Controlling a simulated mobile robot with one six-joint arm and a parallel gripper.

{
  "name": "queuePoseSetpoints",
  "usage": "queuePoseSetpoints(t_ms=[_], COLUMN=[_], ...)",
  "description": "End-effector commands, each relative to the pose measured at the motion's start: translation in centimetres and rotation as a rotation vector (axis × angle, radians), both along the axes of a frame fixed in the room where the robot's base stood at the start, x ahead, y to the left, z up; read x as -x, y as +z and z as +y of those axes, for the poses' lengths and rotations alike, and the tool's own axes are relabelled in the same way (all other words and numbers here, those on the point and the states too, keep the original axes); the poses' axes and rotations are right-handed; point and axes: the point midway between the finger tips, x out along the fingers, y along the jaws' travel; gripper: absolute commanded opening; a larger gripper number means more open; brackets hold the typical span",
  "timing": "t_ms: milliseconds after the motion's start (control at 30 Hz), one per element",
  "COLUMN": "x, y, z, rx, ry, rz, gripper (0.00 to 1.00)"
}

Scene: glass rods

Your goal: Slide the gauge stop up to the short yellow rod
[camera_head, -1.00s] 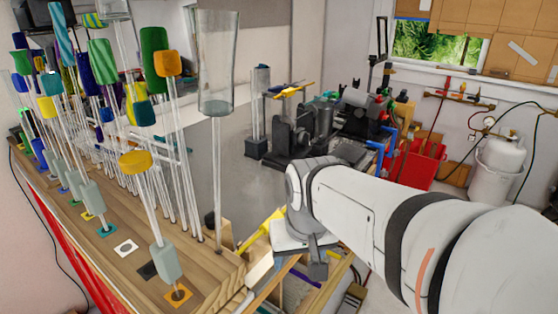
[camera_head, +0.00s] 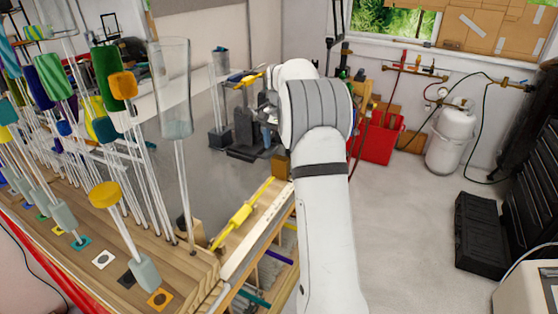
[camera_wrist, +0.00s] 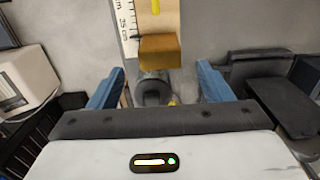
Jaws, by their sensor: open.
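The short yellow rod (camera_head: 241,214) lies along the wooden gauge, with a thicker part at its middle, beside a white scale (camera_head: 262,232). My arm hides the gripper in the head view.
Upright glass rods with coloured ends (camera_head: 123,86) crowd the wooden rack left of the gauge. Dark bench equipment (camera_head: 245,135) stands behind. The floor at right is largely clear, with a black case (camera_head: 483,232).

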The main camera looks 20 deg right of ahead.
Motion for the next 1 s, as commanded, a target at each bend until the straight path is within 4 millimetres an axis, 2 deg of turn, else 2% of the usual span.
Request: queuePoseSetpoints(t_ms=[167,400,533,700,900,1000], x=[-0.2,-0.1,-0.2,-0.2,-0.2,-0.2], y=[-1.7,-5.6,-7.0,-7.9,-7.9,-7.9], z=[-0.2,-0.1,-0.1,-0.1,-0.1,0.0], rx=[-0.002,-0.002,-0.002,-0.001,-0.001,-0.001], ry=[-0.009,-0.006,-0.006,-0.005,-0.004,-0.004], rz=[0.005,0.007,0.004,0.003,0.002,0.002], gripper=[0.73,0.73,0.73,0.73,0.73,0.65])
